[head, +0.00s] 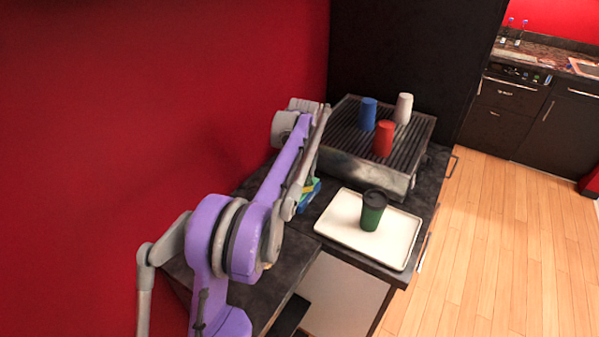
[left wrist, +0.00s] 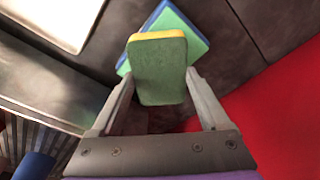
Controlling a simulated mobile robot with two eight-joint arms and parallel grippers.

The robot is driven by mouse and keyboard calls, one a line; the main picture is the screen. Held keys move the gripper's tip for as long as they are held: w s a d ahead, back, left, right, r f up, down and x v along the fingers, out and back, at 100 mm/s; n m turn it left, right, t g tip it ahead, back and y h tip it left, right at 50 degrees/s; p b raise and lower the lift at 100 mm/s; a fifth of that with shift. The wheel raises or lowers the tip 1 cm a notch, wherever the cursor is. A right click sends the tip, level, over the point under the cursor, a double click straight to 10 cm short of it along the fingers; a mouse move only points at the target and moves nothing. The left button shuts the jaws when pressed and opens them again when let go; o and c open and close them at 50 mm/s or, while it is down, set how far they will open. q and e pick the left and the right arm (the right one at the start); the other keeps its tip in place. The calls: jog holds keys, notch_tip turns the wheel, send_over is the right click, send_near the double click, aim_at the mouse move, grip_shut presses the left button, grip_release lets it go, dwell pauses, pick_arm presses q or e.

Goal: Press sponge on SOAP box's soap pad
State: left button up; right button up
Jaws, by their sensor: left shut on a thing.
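My left gripper (left wrist: 158,80) is shut on the sponge (left wrist: 158,70), which is green with a yellow edge. In the left wrist view the sponge overlaps the SOAP box (left wrist: 190,35), a blue box with a light green top pad lying on the dark counter. The sponge hides part of the box and pad, and I cannot tell whether they touch. In the head view the blue and green box (head: 311,193) shows just past my left arm, which hides most of the sponge and the gripper. My right gripper is not in view.
A white tray (head: 340,220) with a dark green lidded cup (head: 373,212) lies to the right of the box. Behind stands a ribbed metal machine (head: 345,150) carrying blue (head: 367,113), red (head: 383,139) and white (head: 403,108) cups. A red wall (head: 120,110) borders the left side.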

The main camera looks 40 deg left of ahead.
aim_at(299, 174)
pick_arm(q)
jog(key=shift+f+b, duration=0.45)
jog(key=shift+f, duration=0.7)
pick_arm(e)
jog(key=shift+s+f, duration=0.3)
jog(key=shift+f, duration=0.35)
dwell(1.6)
pick_arm(q)
jog(key=shift+r, duration=0.1)
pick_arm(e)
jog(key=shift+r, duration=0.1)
pick_arm(q)
jog(key=shift+r+p, duration=1.6)
jog(key=shift+r, duration=1.85)
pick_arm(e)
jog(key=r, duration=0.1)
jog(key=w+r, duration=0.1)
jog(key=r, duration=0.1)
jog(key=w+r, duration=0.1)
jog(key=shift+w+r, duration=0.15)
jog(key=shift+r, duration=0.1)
pick_arm(q)
jog(key=shift+s, duration=0.1)
jog(key=shift+f, duration=0.15)
